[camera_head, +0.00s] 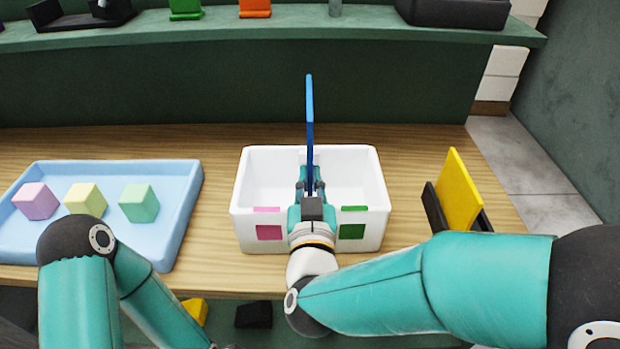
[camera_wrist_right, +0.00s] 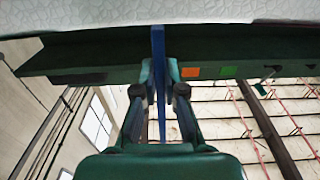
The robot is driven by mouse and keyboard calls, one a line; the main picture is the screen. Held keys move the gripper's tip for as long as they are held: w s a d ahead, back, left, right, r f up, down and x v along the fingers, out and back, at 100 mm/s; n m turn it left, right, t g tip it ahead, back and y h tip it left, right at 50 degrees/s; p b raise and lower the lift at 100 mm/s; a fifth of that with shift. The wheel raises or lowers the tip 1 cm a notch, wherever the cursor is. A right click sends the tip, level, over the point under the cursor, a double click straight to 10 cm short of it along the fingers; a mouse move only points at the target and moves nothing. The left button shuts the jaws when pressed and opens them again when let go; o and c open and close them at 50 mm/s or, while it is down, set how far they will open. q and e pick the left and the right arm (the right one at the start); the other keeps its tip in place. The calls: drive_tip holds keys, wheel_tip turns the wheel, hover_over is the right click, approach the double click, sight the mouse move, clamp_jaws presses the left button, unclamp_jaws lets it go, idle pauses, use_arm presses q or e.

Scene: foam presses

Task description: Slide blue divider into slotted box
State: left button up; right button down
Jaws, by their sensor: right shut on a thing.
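The blue divider (camera_head: 309,105) stands upright, edge-on, over the middle of the white slotted box (camera_head: 375,215). My right gripper (camera_head: 311,183) is shut on the divider near its lower part, at the box's middle. The divider also shows between the fingers in the right wrist view (camera_wrist_right: 158,75). The gripper hides the divider's lower end and the slots, so I cannot tell whether it is in them. The box has a pink patch (camera_head: 269,232) and a green patch (camera_head: 351,231) on its front. My left gripper is not in view; only my left arm shows.
A light blue tray (camera_head: 180,220) with pink, yellow and green cubes lies left of the box. A yellow panel (camera_head: 459,192) stands in a black holder (camera_head: 434,208) at the right. A green shelf (camera_head: 250,28) with several objects runs behind. Bare wood lies between tray and box.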

drive_tip(key=shift+b, duration=0.6)
idle(1.2)
drive_tip(key=shift+f+b, duration=2.4)
drive_tip(key=shift+f, duration=0.05)
drive_tip(key=c, duration=1.2)
unclamp_jaws()
drive_tip(key=shift+s+f, duration=0.1)
drive_tip(key=shift+s, duration=0.1)
drive_tip(key=s, duration=0.7)
drive_tip(key=shift+s, duration=0.15)
